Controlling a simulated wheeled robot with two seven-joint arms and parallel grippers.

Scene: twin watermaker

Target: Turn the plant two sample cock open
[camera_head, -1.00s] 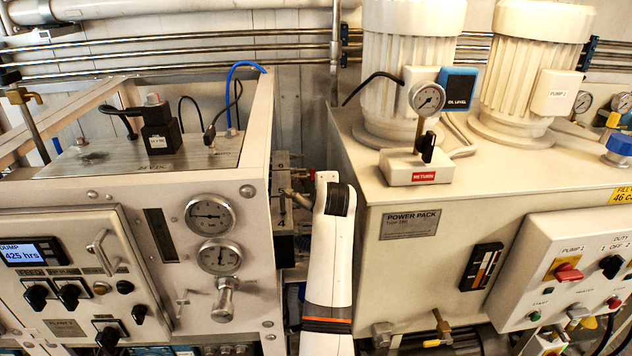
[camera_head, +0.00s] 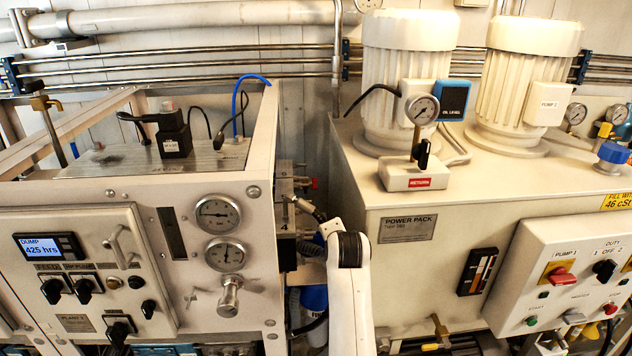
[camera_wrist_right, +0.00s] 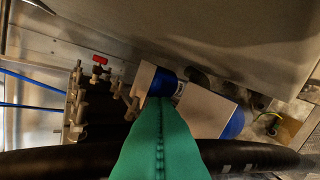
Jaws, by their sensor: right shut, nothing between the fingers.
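I cannot tell which fitting is the plant two sample cock. A small grey tee-shaped fitting (camera_head: 191,297) is on the left cabinet front (camera_head: 150,222), beside a metal valve (camera_head: 229,297) under two gauges. A red-handled valve (camera_head: 313,183) sits in the gap right of that cabinet; a red handle (camera_wrist_right: 99,62) also shows on a dark block in the right wrist view. My right gripper (camera_wrist_right: 159,101) shows as green fingers pressed together, shut and empty, near white and blue cylinders. The head view shows my white right arm at the gap, its gripper hidden. My left gripper is out of view.
The power pack (camera_head: 450,228) stands right of the gap, with a switch box (camera_head: 562,275) on its front. A blue canister (camera_head: 315,300) is low in the gap. A thick black hose (camera_wrist_right: 60,163) crosses the right wrist view behind my fingers.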

